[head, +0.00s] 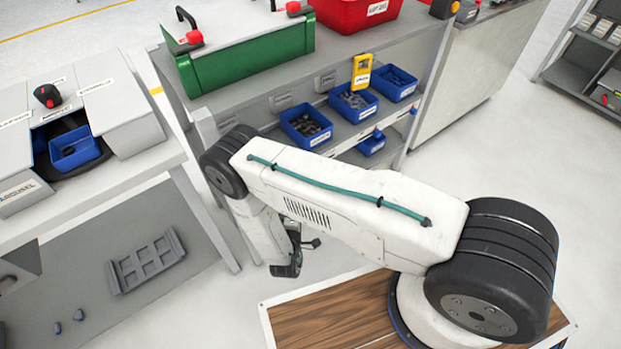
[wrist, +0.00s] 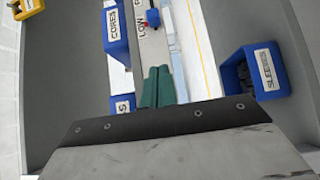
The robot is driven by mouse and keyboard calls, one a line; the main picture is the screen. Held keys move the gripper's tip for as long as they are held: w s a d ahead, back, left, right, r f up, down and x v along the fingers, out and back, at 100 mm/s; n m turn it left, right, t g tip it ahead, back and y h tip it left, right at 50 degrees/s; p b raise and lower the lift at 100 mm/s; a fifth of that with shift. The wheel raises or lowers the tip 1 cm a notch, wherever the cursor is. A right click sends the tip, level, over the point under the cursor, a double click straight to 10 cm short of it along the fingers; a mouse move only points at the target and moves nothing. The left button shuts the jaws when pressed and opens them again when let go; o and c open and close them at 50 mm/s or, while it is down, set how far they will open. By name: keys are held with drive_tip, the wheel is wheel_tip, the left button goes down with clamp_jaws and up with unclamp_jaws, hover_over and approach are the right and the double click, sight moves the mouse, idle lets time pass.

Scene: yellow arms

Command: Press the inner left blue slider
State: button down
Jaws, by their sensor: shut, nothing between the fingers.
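My gripper (wrist: 158,72) shows in the wrist view as two green fingers side by side, shut with nothing between them. Its dark end (head: 290,262) hangs low in front of the shelf in the head view. In the wrist view a small blue slider (wrist: 152,18) with a red mark beside it sits on a pale rail (wrist: 150,45) labelled LOW, beyond the fingertips and apart from them. In the head view small blue pieces (head: 378,134) show on the shelf's front edge; I cannot tell which is the inner left one. My arm hides part of that edge.
Blue bins, one labelled CORES (wrist: 116,30) and one SLEEVES (wrist: 255,72), flank the rail. Several blue bins (head: 306,126) and a yellow device (head: 362,70) stand on the shelf. A workbench (head: 95,180) is at left. Open floor (head: 480,165) lies at right.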

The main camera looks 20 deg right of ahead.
drive_tip(key=shift+w, duration=0.1)
drive_tip(key=s+d+x, duration=0.1)
drive_tip(key=d+x, duration=0.1)
drive_tip(key=x, duration=1)
drive_tip(key=shift+w+d, duration=0.15)
drive_tip(key=shift+d, duration=0.25)
